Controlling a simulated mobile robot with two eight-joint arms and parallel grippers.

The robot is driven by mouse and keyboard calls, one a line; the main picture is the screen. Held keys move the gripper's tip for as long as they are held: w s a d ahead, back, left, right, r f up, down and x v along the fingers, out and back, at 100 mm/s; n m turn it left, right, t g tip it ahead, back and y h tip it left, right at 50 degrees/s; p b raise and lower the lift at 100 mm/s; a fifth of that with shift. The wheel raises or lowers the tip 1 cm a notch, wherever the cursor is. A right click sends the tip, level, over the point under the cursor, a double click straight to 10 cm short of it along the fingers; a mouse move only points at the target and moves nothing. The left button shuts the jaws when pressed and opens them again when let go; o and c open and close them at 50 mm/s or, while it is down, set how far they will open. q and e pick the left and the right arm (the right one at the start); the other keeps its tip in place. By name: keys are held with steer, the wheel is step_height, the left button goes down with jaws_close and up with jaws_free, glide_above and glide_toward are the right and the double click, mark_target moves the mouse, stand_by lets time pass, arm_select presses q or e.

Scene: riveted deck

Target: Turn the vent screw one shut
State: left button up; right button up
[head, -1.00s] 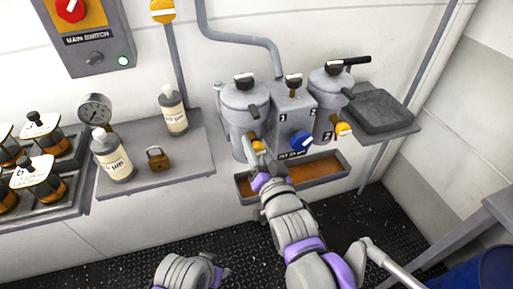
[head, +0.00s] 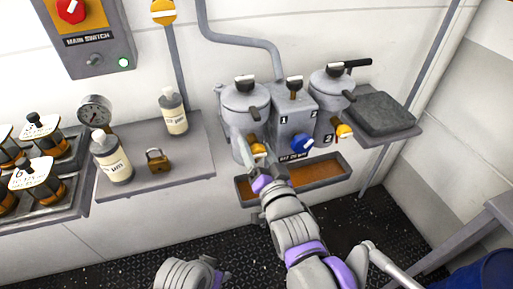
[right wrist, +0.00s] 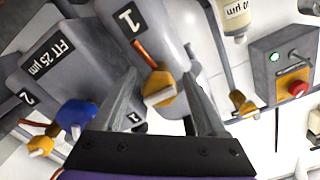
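Filter pot one (head: 245,103) is the left of two grey pots on the wall, with a black knob (head: 244,83) on its lid. A yellow knob with a pale bar (head: 256,142) sits low on its front. In the right wrist view this yellow knob (right wrist: 160,90) lies between my fingers, by the label "1". My right gripper (head: 262,160) is open around or just short of it; its open fingers show in the wrist view (right wrist: 163,78). I cannot tell whether they touch the knob. Which knob is the vent screw is not labelled. My left gripper is not in view.
Between the pots is a block with a blue knob (head: 301,140) and black-topped handle (head: 294,84). Pot two (head: 332,95) has another yellow knob (head: 344,131). A drip tray (head: 337,172) lies below.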

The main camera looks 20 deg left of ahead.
steer(key=p+v, duration=0.1)
steer(key=v, duration=0.9)
steer(key=shift+s+d, duration=0.3)
